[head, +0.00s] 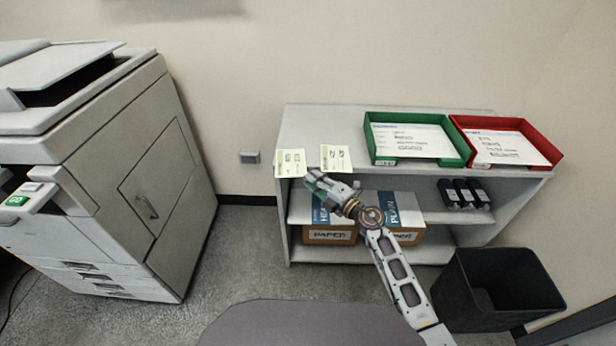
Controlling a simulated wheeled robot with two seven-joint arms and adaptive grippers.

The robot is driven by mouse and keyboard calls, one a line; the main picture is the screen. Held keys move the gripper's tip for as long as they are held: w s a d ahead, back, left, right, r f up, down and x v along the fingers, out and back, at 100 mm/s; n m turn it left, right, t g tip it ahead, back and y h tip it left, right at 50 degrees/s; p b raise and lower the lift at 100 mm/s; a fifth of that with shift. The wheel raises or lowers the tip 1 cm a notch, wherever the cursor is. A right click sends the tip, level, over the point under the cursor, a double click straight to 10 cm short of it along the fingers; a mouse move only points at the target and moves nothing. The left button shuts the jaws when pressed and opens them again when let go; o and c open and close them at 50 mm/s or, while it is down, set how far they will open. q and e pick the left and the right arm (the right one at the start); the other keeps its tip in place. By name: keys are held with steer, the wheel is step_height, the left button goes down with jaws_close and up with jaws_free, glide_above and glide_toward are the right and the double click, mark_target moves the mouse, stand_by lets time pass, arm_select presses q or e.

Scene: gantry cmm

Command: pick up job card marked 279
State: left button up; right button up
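Two pale yellow-green cards lie at the left end of the shelf unit's top. The left card (290,163) reaches the front left edge, and the right card (336,158) lies a little to its right. Both carry dark printed marks, too small to read for certain, so I cannot tell which is 279. My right gripper (313,180) is at the front edge of the shelf top, just below the two cards in the picture. Whether its fingers are apart or touch a card is not clear. My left gripper is out of view.
A green tray (465,150) and a red tray (553,153) with papers stand on the shelf unit (300,125). Paper boxes (330,236) and black items (462,193) sit below. A black bin (460,290) stands right, a copier (150,180) left.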

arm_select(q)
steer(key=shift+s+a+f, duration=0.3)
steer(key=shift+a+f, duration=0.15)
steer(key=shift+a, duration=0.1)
arm_select(e)
steer(key=x, duration=0.2)
steer(key=shift+w+a, duration=0.2)
steer(key=shift+w, duration=0.05)
jaws_close()
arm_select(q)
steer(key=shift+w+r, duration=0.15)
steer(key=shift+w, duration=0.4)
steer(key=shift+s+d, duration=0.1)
